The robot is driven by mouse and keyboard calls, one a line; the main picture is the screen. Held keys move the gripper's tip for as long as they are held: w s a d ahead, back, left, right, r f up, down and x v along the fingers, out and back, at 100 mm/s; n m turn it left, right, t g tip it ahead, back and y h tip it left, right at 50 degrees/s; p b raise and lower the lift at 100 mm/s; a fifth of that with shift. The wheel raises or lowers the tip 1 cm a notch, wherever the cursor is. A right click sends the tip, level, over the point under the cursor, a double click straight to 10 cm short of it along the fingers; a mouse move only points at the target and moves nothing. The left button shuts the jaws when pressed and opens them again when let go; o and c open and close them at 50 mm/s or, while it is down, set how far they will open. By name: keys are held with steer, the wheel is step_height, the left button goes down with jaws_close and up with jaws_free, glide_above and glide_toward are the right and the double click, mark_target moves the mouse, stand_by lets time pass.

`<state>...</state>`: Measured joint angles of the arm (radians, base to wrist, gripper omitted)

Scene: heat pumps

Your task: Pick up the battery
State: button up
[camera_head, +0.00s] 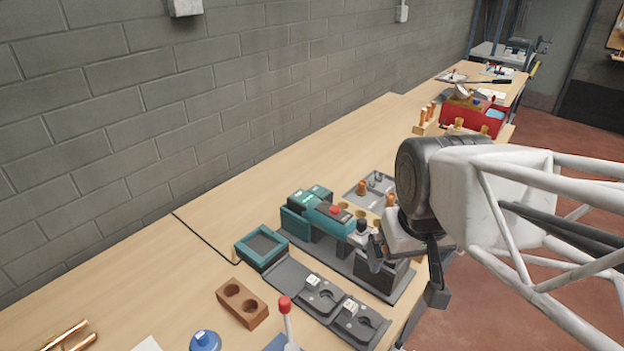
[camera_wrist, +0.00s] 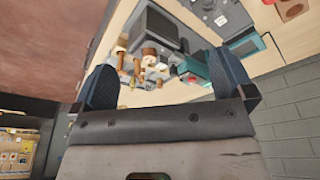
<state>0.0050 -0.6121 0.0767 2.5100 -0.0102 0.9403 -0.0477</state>
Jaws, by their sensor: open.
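A teal and black power tool (camera_head: 328,214) with a red spot lies on a dark stand on the bench. I cannot tell for certain which part is the battery; a teal block (camera_head: 300,220) sits at the tool's left end. My gripper (camera_head: 405,268) is just right of the tool and above the stand's right end. In the wrist view my gripper (camera_wrist: 165,82) has its two dark blue fingers wide apart with nothing gripped. Teal parts (camera_wrist: 197,72) show beside the right finger there, partly hidden by it.
A grey tray (camera_head: 370,190) with copper fittings lies behind. A red-knobbed lever (camera_head: 286,310) stands upright in front.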

steer(key=w+a+n, duration=0.1)
steer(key=w+n, duration=0.6)
steer(key=w, duration=0.6)
steer(key=n+g, duration=0.3)
steer(key=n, duration=1.6)
glide_above(319, 190)
steer(key=f, duration=1.4)
steer(key=shift+s+d+f, duration=0.1)
steer(key=shift+s+f, duration=0.05)
steer(key=shift+s, duration=0.2)
steer(key=shift+w+f, duration=0.2)
steer(key=shift+w, duration=0.1)
steer(key=shift+f, duration=1.35)
steer(key=shift+s+f, duration=0.1)
steer(key=shift+f, duration=2.45)
